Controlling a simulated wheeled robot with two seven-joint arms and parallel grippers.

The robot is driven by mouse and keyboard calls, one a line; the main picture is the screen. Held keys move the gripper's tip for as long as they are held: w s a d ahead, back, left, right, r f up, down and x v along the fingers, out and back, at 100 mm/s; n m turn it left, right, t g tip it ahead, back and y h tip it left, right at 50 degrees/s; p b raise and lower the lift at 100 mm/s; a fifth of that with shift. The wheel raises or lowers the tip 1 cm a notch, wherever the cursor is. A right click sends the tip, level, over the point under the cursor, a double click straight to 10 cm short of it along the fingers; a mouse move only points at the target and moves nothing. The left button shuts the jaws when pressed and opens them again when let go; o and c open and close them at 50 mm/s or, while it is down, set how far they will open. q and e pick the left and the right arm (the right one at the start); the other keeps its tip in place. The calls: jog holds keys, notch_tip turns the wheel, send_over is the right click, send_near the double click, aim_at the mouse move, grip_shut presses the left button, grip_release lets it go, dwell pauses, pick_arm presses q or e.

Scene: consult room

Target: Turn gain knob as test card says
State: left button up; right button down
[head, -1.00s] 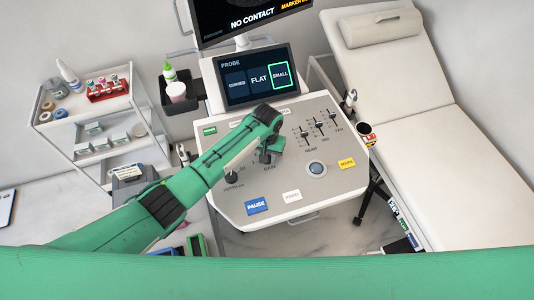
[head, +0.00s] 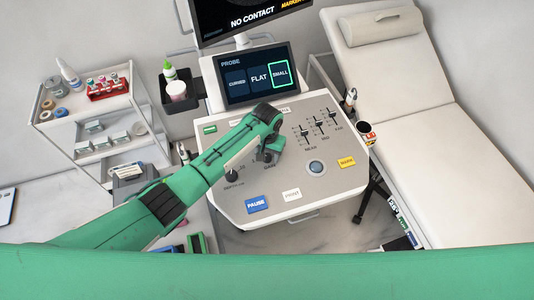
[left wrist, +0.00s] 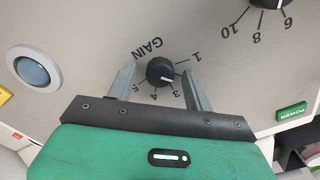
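The gain knob (left wrist: 160,71) is a small black dial on the grey console panel (head: 330,184), under the label GAIN. Its white pointer mark faces lower right in the left wrist view, toward about 2 to 3 on its scale. My left gripper (left wrist: 159,76) is open, with one finger on each side of the knob; I see gaps between fingers and knob. In the head view my left gripper (head: 266,156) is over the panel and hides the knob. A white strip along the console's top edge is partly behind my arm; I cannot read it. My right gripper is out of view.
A larger depth knob (left wrist: 268,2) and a green power button (left wrist: 291,111) are near the gain knob. A trackball (head: 316,167), sliders (head: 318,127) and pause button (head: 257,205) share the panel. The probe screen (head: 258,77) stands behind; an exam couch (head: 410,130) is at right.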

aim_at(267, 156)
pick_arm(q)
notch_tip(267, 156, up, 14)
jog(key=b, duration=0.3)
jog(key=shift+b, duration=0.35)
jog(key=shift+f, duration=0.2)
